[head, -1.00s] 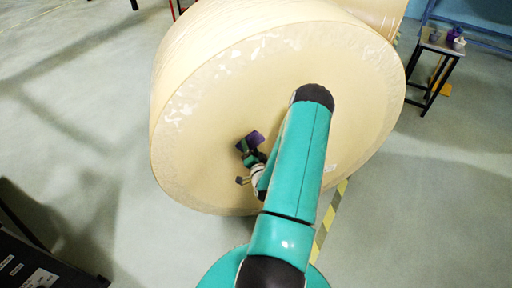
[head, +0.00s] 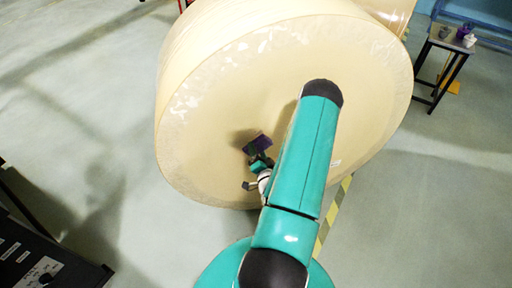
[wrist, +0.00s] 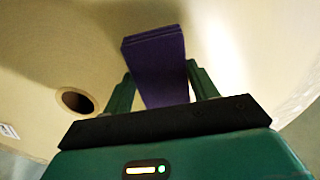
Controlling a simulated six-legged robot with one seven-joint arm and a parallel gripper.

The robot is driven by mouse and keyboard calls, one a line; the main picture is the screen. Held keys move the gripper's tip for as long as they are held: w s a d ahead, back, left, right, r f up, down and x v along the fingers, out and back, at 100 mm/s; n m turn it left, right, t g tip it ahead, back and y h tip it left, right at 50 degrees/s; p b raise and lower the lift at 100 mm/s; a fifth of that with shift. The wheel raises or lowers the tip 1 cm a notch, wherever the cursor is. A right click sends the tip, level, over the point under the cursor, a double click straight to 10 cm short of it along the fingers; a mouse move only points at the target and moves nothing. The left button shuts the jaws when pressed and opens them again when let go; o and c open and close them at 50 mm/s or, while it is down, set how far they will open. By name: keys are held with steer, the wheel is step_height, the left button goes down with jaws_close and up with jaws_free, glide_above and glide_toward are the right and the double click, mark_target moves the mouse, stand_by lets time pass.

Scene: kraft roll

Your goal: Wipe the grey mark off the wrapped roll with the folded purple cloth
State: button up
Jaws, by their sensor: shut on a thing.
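The wrapped roll (head: 215,130) is a huge tan cylinder whose flat round end faces me. It also fills most of the wrist view (wrist: 60,45). My gripper (head: 260,158) is in front of the lower middle of that face. It is shut on the folded purple cloth (wrist: 155,60), which stands out beyond the green fingers. The cloth also shows as a small dark purple patch in the head view (head: 257,144). It is close to the face; I cannot tell whether it touches. I cannot make out the grey mark in either current view.
A dark hole (wrist: 76,100) in the roll face and a white label (wrist: 9,131) show in the wrist view. A small table (head: 444,45) with several small items stands at the far right. A black box (head: 40,262) is at lower left. Yellow-black tape (head: 334,215) marks the open floor.

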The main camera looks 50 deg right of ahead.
steer(key=shift+s+a, duration=0.25)
steer(key=shift+s, duration=0.05)
steer(key=shift+v, duration=1.55)
